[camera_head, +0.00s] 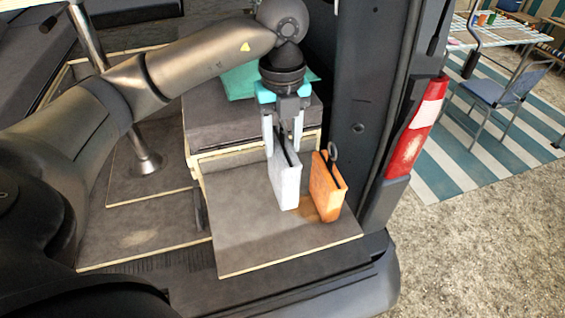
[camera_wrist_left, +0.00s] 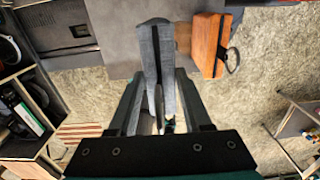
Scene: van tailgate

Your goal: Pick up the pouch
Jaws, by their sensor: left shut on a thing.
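The grey pouch (camera_head: 286,180) is a flat, upright piece with a dark strip along its top edge. It stands over the tailgate board in the head view, and I cannot tell whether its bottom touches the board. My left gripper (camera_head: 283,148) points down from above and is shut on its upper part. In the left wrist view the grey pouch (camera_wrist_left: 158,62) sits between the fingers of the left gripper (camera_wrist_left: 162,100). My right gripper is not in view.
An orange case (camera_head: 326,188) with a dark strap and a ring stands just right of the grey pouch. The brown board (camera_head: 240,240) is bare to the left. A dark van pillar (camera_head: 365,110) rises at the right. A teal cloth (camera_head: 240,82) lies behind.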

